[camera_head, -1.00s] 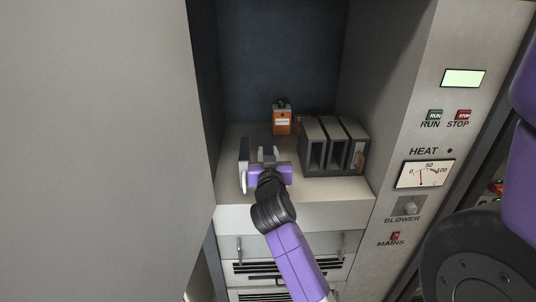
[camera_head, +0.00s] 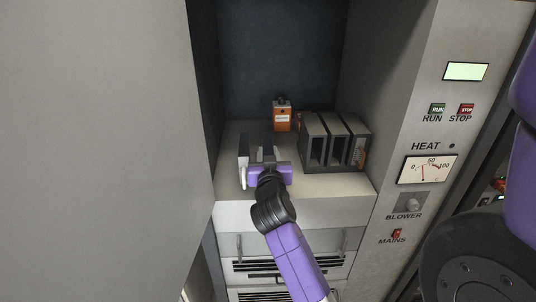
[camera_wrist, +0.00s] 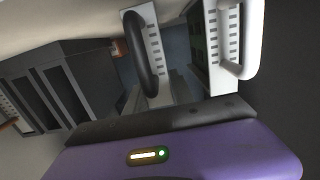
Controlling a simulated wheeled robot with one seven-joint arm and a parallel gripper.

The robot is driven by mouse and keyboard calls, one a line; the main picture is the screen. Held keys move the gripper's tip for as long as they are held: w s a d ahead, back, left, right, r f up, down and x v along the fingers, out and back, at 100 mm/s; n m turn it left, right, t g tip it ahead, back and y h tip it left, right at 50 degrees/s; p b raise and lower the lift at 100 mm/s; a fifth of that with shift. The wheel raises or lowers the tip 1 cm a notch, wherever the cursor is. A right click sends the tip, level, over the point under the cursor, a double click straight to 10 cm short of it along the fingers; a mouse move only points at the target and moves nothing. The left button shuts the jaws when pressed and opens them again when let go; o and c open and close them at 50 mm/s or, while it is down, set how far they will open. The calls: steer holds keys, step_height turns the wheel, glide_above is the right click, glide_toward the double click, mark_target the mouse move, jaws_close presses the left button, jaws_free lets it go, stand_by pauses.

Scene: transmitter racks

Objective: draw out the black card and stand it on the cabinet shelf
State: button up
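A black-handled card (camera_wrist: 155,50) with a slotted pale front plate stands in front of my gripper in the wrist view. I take it as the black card. In the head view its dark upright body (camera_head: 268,151) shows just beyond my gripper (camera_head: 264,165), over the cabinet shelf (camera_head: 315,187). My gripper is right at the card's front. My fingertips are mostly hidden, so I cannot tell whether they grip the handle or stand around it. The card looks upright; its contact with the shelf is hidden.
A white-handled card (camera_wrist: 226,40) with a green board stands close on the left in the head view (camera_head: 243,160). Dark upright holders (camera_head: 312,150) stand on the right. An orange box (camera_head: 282,120) is behind. The shelf's front right is clear.

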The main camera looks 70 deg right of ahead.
steer(key=o, duration=0.4)
steer(key=b+v, duration=0.2)
steer(key=v, duration=0.5)
steer(key=shift+s+a, duration=0.1)
steer(key=shift+a, duration=0.25)
